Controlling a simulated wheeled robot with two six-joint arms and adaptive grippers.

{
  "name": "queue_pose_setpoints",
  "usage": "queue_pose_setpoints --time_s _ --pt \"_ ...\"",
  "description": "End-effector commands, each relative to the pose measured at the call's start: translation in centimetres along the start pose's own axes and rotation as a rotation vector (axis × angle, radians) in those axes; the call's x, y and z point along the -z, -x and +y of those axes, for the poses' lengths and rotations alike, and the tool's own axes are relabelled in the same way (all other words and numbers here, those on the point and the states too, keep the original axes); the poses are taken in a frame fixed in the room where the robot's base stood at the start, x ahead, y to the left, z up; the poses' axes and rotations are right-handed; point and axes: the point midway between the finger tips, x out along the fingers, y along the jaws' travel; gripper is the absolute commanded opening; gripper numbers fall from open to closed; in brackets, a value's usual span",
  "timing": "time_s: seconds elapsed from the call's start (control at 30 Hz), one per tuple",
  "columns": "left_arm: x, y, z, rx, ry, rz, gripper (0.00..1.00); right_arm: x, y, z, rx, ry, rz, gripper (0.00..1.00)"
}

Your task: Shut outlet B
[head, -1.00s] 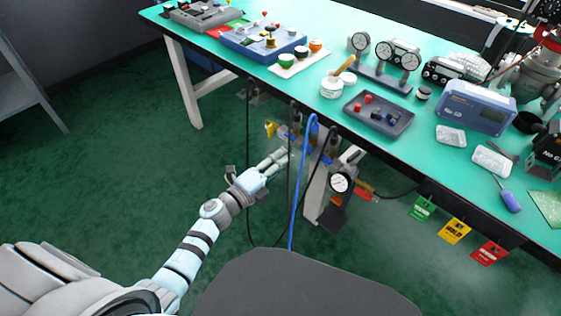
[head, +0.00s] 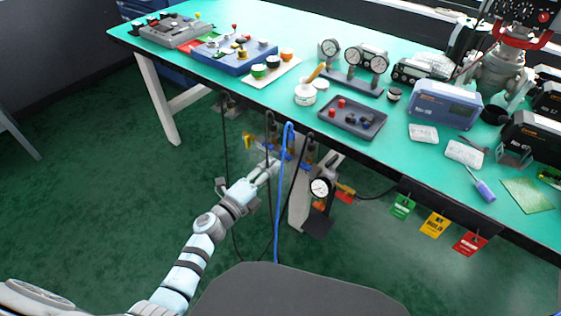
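A row of valve outlets with a yellow handle (head: 249,138) and blue parts (head: 290,150) hangs under the table's front edge. Lettering is too small to read, so I cannot tell which one is outlet B. My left gripper (head: 268,167) is in front of and just below this row, near the yellow handle. Its two pale fingers look apart, with nothing seen between them. I cannot tell whether it touches a valve. My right gripper is not in view.
A blue hose (head: 280,200) and dark cables hang close to the gripper. A round gauge (head: 320,187) is to its right. Green, yellow (head: 434,224) and red tags hang from the edge of the green table (head: 330,40).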

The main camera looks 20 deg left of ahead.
Motion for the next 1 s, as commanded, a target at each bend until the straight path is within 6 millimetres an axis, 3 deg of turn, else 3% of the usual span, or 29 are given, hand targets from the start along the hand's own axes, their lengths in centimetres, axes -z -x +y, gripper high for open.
queue_pose_setpoints --time_s 0.1,0.3,0.57,0.73,0.9,1.0 --pt "0.1 -2.8 0.3 0.001 0.000 0.000 0.28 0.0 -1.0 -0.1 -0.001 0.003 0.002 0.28" --pt "0.1 -4.8 0.2 0.000 0.000 0.001 0.28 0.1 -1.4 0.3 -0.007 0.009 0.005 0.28" --pt "0.1 -5.0 0.1 -0.001 0.000 0.001 0.28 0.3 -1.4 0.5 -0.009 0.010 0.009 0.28" --pt "0.1 -4.9 0.1 -0.001 0.000 0.001 0.01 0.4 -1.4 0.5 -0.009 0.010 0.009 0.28" --pt "0.1 -4.9 0.1 -0.001 0.002 0.001 0.00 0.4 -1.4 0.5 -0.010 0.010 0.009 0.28" --pt "0.0 -4.9 -0.2 -0.003 0.087 0.001 0.00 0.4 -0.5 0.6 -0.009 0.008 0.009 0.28"
